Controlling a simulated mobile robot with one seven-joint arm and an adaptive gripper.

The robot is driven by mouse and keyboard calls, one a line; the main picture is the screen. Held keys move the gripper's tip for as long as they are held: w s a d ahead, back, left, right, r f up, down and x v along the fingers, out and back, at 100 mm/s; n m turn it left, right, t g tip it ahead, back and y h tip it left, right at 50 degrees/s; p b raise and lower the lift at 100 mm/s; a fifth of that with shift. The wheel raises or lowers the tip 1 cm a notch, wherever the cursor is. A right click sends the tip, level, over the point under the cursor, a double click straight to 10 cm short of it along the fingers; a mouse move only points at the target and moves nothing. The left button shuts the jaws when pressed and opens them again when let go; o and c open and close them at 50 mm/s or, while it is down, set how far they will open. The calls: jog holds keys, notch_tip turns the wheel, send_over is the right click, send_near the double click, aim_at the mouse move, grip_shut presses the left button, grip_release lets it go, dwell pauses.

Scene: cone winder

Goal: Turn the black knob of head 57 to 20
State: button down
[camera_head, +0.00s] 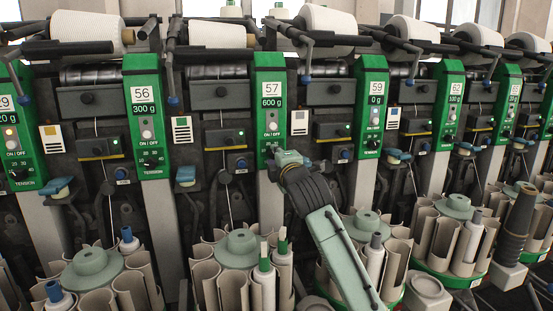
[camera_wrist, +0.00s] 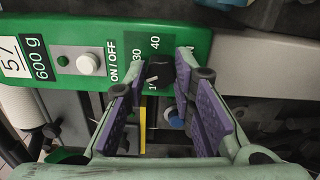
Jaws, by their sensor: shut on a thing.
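Head 57 is a green panel (camera_head: 268,110) with a 57 label and a 600 g display. It also fills the top left of the wrist view (camera_wrist: 200,40). Its black knob (camera_wrist: 160,72) sits between my finger pads, with the numbers 30, 40 and 10 visible around it. A pale mark on the knob lies on the side near the 10; the 20 is not readable. My gripper (camera_wrist: 161,77) is shut on the knob, with one purple pad on either side. In the head view my gripper (camera_head: 280,157) covers the knob.
A white button (camera_wrist: 89,64) and a small green light sit on the same panel. Head 56 (camera_head: 145,115) stands to the left and head 59 (camera_head: 371,105) to the right. Cone tubes and a green-topped carousel (camera_head: 238,248) stand below, beside my arm.

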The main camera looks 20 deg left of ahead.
jog(key=shift+f, duration=0.2)
dwell(0.4)
jog(key=c, duration=1.3)
grip_release()
jog(key=shift+c, duration=0.2)
jog(key=shift+f, duration=0.1)
jog(key=v, duration=1.2)
jog(key=shift+r, duration=0.4)
jog(key=shift+a+n, duration=0.1)
jog(key=shift+n, duration=0.2)
